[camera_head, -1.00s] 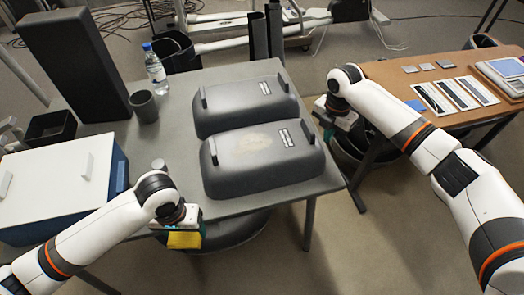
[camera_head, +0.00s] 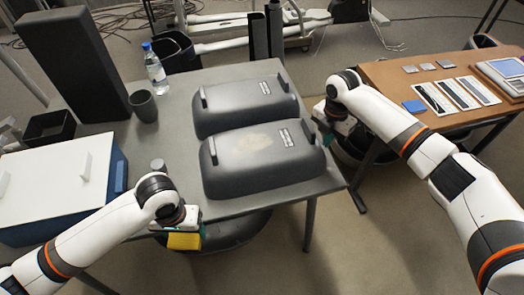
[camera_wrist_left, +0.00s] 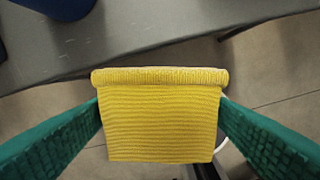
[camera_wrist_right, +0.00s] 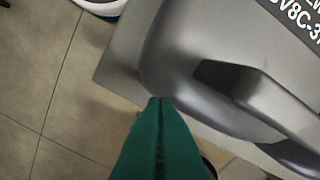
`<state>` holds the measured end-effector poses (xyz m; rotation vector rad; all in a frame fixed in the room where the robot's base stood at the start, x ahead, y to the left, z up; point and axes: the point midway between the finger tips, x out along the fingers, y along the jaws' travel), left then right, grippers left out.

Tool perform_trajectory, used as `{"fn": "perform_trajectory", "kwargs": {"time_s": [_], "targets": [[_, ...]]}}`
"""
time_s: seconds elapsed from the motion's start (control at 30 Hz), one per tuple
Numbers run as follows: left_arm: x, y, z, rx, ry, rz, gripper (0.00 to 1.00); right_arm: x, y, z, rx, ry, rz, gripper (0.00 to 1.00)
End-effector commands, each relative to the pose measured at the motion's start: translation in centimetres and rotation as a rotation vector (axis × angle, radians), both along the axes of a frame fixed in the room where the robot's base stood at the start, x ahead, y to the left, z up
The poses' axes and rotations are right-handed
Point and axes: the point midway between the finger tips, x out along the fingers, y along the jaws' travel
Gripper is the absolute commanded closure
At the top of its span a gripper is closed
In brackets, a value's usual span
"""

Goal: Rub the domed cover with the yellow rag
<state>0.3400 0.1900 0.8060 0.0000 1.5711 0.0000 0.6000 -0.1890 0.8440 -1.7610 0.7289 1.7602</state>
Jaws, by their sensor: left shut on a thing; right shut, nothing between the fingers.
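Two dark grey domed covers with end handles lie on the grey table. The nearer domed cover (camera_head: 258,160) has a pale smudged patch on top and a white label. The farther domed cover (camera_head: 245,105) looks clean on top. My left gripper (camera_head: 184,232) is shut on the yellow rag (camera_head: 184,241), off the table's front edge, left of the nearer cover. The rag fills the space between the green fingers in the left wrist view (camera_wrist_left: 162,125). My right gripper (camera_head: 325,125) is shut and empty, just right of the covers; its green fingers meet in the right wrist view (camera_wrist_right: 162,135).
A blue box with a white lid (camera_head: 55,185), a grey cup (camera_head: 144,106), a water bottle (camera_head: 155,68) and a tall dark block (camera_head: 72,62) stand on the left of the grey table (camera_head: 180,150). A brown table (camera_head: 425,72) holds cards and a scale at right.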

Motion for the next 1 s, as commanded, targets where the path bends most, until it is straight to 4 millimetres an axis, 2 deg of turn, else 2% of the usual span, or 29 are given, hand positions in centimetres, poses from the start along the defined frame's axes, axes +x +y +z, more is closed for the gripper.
{"fn": "perform_trajectory", "kwargs": {"time_s": [0.67,0.77,0.87,1.0], "targets": [[0.3,-0.2,0.1,-0.001,-0.001,0.003,0.42,0.0,0.0,-0.2,0.000,0.000,0.000,1.00],[1.7,-1.2,0.8,-0.004,-0.005,0.015,0.42,0.0,0.0,-0.2,0.000,0.000,0.000,1.00],[4.3,-3.0,2.3,-0.005,-0.009,0.040,0.42,0.0,0.0,-0.2,0.000,0.000,0.000,1.00],[8.9,-6.4,5.9,-0.005,-0.012,0.088,0.42,0.0,0.0,-0.1,0.000,0.000,0.000,1.00]]}}
